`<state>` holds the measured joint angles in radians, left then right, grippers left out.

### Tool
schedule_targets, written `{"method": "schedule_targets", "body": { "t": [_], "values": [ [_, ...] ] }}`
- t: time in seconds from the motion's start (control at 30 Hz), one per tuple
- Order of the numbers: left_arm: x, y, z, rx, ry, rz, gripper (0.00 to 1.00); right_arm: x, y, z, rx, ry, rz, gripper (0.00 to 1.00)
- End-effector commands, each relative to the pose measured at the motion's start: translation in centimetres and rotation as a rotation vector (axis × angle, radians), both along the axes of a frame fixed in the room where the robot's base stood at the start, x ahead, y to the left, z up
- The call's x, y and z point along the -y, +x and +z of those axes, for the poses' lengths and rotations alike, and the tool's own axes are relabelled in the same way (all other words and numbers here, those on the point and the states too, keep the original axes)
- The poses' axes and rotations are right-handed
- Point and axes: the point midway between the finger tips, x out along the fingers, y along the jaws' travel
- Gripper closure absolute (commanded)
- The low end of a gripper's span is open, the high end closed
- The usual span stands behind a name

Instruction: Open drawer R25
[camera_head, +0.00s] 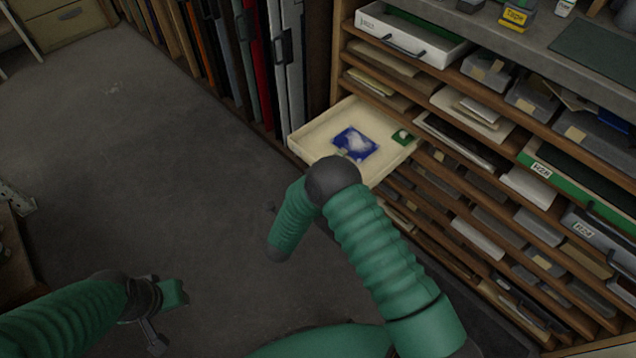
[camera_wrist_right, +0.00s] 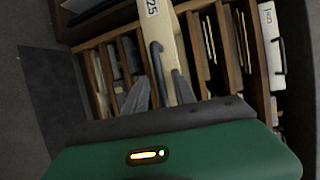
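A cream drawer (camera_head: 318,137) stands pulled out from the wooden rack in the head view, with a blue-and-white item and a small green item inside. In the right wrist view, the cream drawer front (camera_wrist_right: 176,50) carries a partly cut-off label (camera_wrist_right: 152,8) ending in 25. Its dark bar handle (camera_wrist_right: 157,65) lies between the fingers of my right gripper (camera_wrist_right: 161,78). These fingers are apart, with a gap on the handle's right; contact is unclear. My right arm hides this gripper in the head view. My left gripper (camera_head: 154,338) is low at the left, away from the rack; its opening is unclear.
The rack (camera_head: 505,125) holds several shelves and drawers, including a white drawer (camera_head: 410,37) above and a green-fronted drawer (camera_head: 560,178) at right. Upright panels (camera_head: 265,60) stand left of the rack. Grey floor (camera_head: 130,170) is clear at the left.

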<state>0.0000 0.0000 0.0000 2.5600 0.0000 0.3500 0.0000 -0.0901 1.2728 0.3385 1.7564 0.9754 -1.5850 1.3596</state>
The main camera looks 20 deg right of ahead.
Motion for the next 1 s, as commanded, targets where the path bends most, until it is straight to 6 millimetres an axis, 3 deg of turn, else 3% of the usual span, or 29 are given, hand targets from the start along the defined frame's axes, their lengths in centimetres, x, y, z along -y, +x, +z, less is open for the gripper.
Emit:
{"method": "schedule_targets", "body": {
  "t": [0.6,1.0],
  "values": [
    [0.0,0.0,4.0,0.000,0.000,0.000,0.64,-10.5,-10.6,2.7,-0.005,-0.001,0.003,0.68],
    [0.0,0.0,4.1,0.000,0.000,0.000,0.64,-11.4,-11.5,2.8,-0.003,0.000,0.001,0.68]
  ]
}}
